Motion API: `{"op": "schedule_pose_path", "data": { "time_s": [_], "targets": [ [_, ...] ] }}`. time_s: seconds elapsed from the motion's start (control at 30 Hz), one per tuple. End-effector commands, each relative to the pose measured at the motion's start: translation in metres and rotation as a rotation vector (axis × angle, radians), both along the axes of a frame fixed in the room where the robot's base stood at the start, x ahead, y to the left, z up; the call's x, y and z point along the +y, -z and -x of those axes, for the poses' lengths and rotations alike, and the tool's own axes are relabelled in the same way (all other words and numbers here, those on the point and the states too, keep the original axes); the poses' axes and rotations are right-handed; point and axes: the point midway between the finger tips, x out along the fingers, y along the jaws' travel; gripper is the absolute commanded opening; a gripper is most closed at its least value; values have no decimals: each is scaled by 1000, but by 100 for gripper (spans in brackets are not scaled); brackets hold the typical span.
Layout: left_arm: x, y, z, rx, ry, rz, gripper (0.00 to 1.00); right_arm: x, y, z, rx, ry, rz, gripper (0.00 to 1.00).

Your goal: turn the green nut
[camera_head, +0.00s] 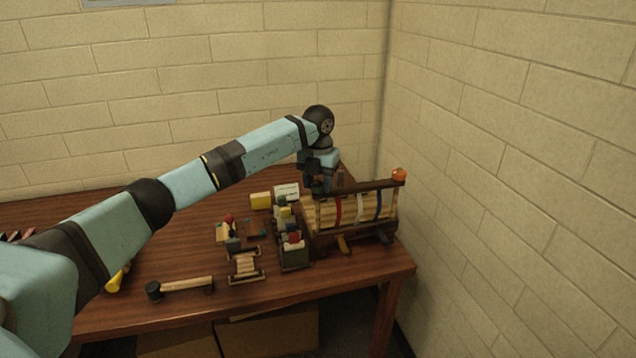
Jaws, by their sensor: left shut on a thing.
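My left gripper (319,187) points down at the left end of a dark wooden rack's top bar. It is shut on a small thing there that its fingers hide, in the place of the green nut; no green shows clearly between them. The rack (362,192) has pale slats with red, white and blue bands across its front. An orange knob (399,174) sits on the right end of the top bar. My right gripper is not in view.
A dark caddy (296,260) with several small coloured items stands left of the rack. A yellow block (260,200), a white card (287,190), a small wooden frame (245,267) and a dark-ended roller (183,286) lie further left. Brick walls close off the back and right.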

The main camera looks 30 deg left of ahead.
Motion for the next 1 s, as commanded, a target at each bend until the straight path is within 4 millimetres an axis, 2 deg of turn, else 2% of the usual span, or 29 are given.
{"op": "schedule_pose_path", "data": {
  "time_s": [0.6,1.0],
  "targets": [
    [1,0,0,-1,413,-1,20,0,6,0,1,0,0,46],
    [0,-1,0,-1,498,0,20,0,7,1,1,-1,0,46]
  ]
}}
